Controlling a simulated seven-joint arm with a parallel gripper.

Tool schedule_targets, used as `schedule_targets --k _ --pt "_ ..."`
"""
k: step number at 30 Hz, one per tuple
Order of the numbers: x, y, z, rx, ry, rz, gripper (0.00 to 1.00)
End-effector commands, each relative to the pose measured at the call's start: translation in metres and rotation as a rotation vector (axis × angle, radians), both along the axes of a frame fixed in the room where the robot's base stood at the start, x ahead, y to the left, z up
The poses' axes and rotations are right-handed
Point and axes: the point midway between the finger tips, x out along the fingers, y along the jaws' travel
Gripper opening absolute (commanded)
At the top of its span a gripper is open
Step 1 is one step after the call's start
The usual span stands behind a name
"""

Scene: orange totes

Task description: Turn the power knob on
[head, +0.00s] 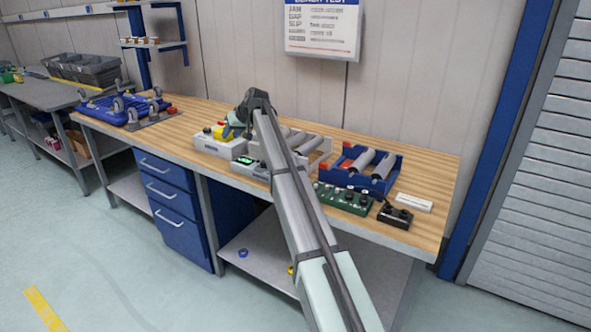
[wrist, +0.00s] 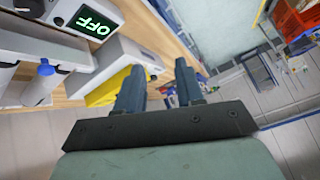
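A pale box with a lit green display (head: 245,160) stands on the wooden bench below my gripper in the head view. In the wrist view its display (wrist: 93,20) reads OFF. Beside it is a pale box with a yellow part (head: 217,131), and the yellow part (wrist: 108,90) also shows in the wrist view. In the head view my gripper (head: 236,125) is over the boxes, partly hidden by my arm.
A blue tray with grey rollers (head: 362,170), a green button panel (head: 343,198) and a small black box (head: 394,216) are at the right of the bench. A blue frame with casters (head: 125,108) lies at the left. Bare bench top (head: 185,118) lies between.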

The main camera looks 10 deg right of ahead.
Motion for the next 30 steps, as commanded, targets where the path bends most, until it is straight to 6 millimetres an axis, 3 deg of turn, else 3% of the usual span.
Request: schedule_targets --k 3,5,15,18,23,30 --pt "0.004 -0.026 0.024 -0.046 0.046 -0.017 0.37" --pt "0.000 -0.043 0.026 -0.081 0.091 -0.032 0.37" --pt "-0.049 -0.171 0.004 -0.305 0.460 -0.214 0.37" --pt "-0.065 -0.199 0.002 -0.354 0.552 -0.272 0.37" --pt "-0.078 -0.221 0.000 -0.392 0.626 -0.321 0.37" --pt "-0.081 -0.223 -0.021 -0.396 0.634 -0.326 0.37"
